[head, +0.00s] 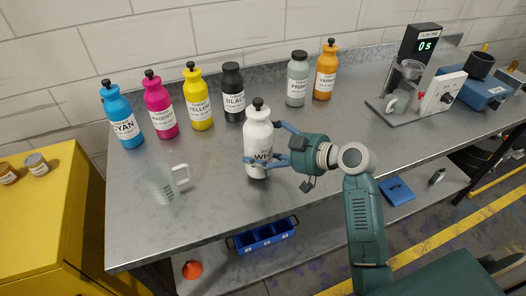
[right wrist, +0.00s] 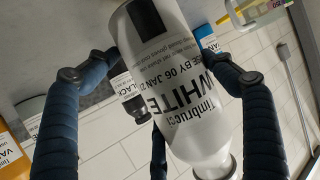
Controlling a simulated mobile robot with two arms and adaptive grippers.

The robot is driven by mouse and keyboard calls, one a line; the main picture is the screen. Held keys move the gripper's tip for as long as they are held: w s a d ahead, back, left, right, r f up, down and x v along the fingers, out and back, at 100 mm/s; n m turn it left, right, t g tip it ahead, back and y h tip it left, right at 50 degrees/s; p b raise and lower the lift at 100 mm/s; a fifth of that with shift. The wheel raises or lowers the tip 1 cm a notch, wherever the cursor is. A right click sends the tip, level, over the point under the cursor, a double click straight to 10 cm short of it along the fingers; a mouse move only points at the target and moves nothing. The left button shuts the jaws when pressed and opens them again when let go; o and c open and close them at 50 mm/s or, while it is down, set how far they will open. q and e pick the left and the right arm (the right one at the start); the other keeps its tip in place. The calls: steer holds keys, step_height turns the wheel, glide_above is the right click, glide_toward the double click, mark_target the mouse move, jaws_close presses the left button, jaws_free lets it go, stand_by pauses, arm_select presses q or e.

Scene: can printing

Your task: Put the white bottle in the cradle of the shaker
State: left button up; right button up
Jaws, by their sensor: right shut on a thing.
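The white bottle (head: 257,135) stands upright at the front middle of the metal bench, its black cap on top. It also fills the middle of the right wrist view (right wrist: 190,85), with its WHITE label showing. My right gripper (head: 268,146) is shut on the bottle, its blue fingers around the body from the right. I cannot tell whether the bottle's base touches the bench. The shaker (head: 488,93) seems to be the blue machine with a white knob panel at the far right. A dark cup-like cradle (head: 481,66) sits on its top. My left gripper is not in view.
Several coloured bottles, including the black bottle (head: 232,92), stand in a row behind. A clear jug (head: 162,186) stands at the left. A timer stand (head: 417,52) with a cup stands before the shaker. The bench right of my gripper is mostly clear.

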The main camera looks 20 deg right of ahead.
steer(key=shift+f, duration=0.95)
steer(key=shift+f, duration=0.2)
steer(key=o, duration=1.8)
steer(key=shift+f, duration=0.1)
steer(key=shift+c, duration=0.2)
steer(key=shift+o, duration=0.8)
